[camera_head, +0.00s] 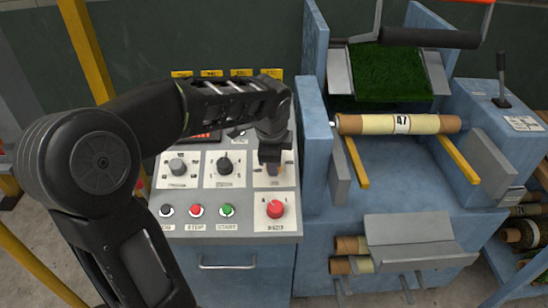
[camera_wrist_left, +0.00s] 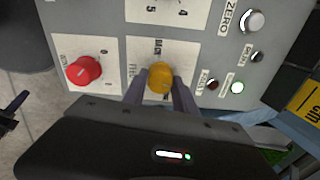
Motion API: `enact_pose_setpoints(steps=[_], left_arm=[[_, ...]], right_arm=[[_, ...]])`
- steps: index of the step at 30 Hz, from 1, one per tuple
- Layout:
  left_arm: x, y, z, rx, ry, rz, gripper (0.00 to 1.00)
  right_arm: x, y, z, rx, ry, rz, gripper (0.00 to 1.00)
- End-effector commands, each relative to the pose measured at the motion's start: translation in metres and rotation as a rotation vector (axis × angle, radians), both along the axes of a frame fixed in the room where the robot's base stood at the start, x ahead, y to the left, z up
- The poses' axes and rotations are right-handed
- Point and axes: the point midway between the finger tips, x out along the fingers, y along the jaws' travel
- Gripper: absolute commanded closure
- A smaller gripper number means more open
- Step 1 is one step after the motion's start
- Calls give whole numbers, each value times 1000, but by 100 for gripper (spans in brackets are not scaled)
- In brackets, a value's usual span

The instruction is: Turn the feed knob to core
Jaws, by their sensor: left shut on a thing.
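The yellow knob (camera_wrist_left: 160,77) shows in the left wrist view on a white plate with small printed labels, too small to read surely. My left gripper (camera_wrist_left: 160,88) is shut on it, one finger on each side. In the head view my left gripper (camera_head: 270,168) reaches down onto the upper right plate of the grey control panel (camera_head: 190,238) and hides most of the knob. I cannot tell which label the knob points at. My right gripper is not in view.
A red knob (camera_head: 275,208) sits just below the gripper. A black knob (camera_head: 225,166) and a grey knob (camera_head: 178,167) are to the left. Red (camera_head: 196,211) and green (camera_head: 227,211) buttons sit lower. A blue machine with a roll (camera_head: 370,124) stands right.

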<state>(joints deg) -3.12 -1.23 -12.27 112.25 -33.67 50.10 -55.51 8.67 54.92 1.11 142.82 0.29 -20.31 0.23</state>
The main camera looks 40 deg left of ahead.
Motion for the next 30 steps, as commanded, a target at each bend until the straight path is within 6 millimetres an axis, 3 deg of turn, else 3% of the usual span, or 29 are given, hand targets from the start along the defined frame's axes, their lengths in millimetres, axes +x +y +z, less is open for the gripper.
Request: enact_pose_setpoints(steps=[30], left_arm=[[1,0,3,250,186,-857,100]], right_arm=[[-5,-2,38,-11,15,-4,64]])
